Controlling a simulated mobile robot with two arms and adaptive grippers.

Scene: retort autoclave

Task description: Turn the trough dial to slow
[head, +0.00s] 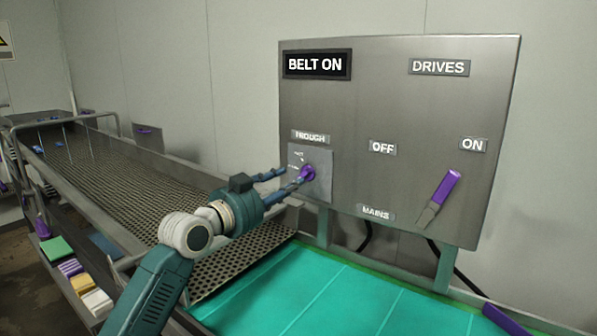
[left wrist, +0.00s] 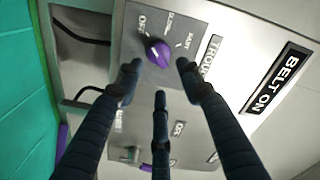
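The trough dial (head: 307,172) is a purple knob on a small grey plate under the TROUGH label, at the lower left of the control box. In the left wrist view the dial (left wrist: 158,54) sits below the printed words OFF, SLOW and FAST; I cannot tell for sure where it points. My left gripper (head: 289,180) reaches to the plate from the left. In the left wrist view its three dark fingers (left wrist: 158,82) are spread, with the dial just beyond and between the tips. I see no clear contact. My right gripper is not in view.
The control box (head: 400,90) also carries a lit BELT ON sign (head: 318,64) and a purple mains lever (head: 440,197) to the right of the dial. A perforated metal trough (head: 130,175) runs at left. A green belt (head: 330,300) lies below the box.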

